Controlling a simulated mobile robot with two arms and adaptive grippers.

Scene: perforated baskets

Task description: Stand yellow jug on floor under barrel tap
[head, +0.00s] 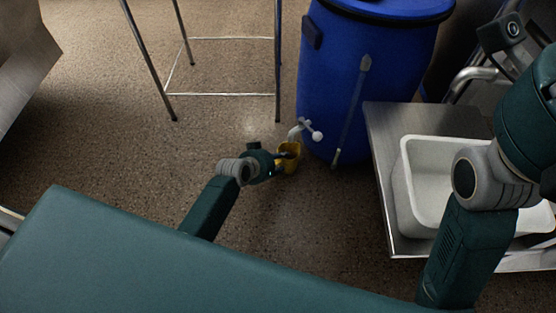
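The yellow jug (289,164) shows low in front of the blue barrel (345,75), just below the barrel's pale tap (309,131). My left gripper (284,156) reaches the jug from the left and overlaps its rim and near side. The fingers are small and dark here, so I cannot tell whether they are closed on it. The jug looks upright; whether its base touches the floor is not clear. My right arm stands at the right over the white tub, and its gripper is not clearly visible.
A long-handled tool (352,105) leans on the barrel. A thin metal frame (278,60) stands at the back left. The speckled floor (110,150) is clear at the left.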

